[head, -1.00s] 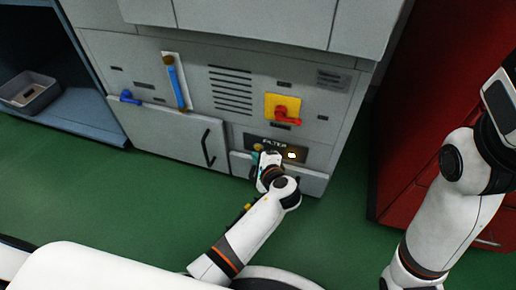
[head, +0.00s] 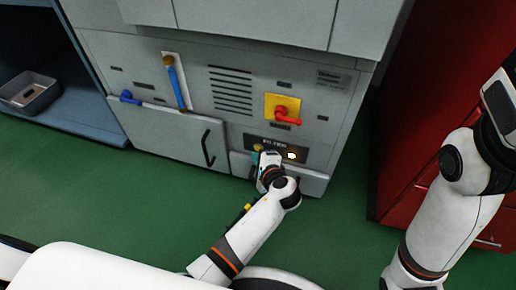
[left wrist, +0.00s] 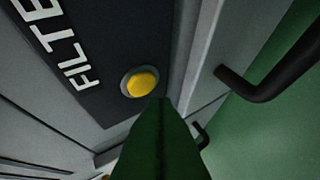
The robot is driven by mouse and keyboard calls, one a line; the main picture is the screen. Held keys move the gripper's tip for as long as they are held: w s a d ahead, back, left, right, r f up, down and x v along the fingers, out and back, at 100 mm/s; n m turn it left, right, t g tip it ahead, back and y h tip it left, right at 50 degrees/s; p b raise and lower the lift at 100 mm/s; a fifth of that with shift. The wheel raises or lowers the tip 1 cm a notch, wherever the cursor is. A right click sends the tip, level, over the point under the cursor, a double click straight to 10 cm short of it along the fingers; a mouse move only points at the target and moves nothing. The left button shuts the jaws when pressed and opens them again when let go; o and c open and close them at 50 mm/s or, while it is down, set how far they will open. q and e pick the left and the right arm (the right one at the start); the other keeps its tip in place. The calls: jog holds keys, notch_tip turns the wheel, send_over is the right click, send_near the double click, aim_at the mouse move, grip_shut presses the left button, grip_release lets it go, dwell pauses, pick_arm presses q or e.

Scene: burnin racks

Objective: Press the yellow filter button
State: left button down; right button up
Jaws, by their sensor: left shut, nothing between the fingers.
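The yellow filter button (left wrist: 142,83) sits in a round collar on the dark panel marked FILTER (left wrist: 88,40) in the left wrist view. In the head view the yellow button (head: 258,147) shows at the left of the dark filter panel (head: 275,142), just above my left gripper (head: 262,160). My left gripper is shut and empty. Its dark green-tinted fingers (left wrist: 160,115) point at the button's lower edge in the left wrist view; whether they touch it I cannot tell. My right arm stands at the right of the head view; its gripper is out of frame.
A lit white-yellow light (head: 291,156) is at the panel's right. Above is a red handle (head: 287,117) on a yellow plate. A black door handle (head: 208,148) is to the left. A red cabinet (head: 418,130) stands right. Green floor lies in front.

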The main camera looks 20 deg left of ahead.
pick_arm(q)
jog(key=shift+w, duration=0.15)
dwell(0.6)
jog(key=shift+w, duration=0.25)
dwell(0.3)
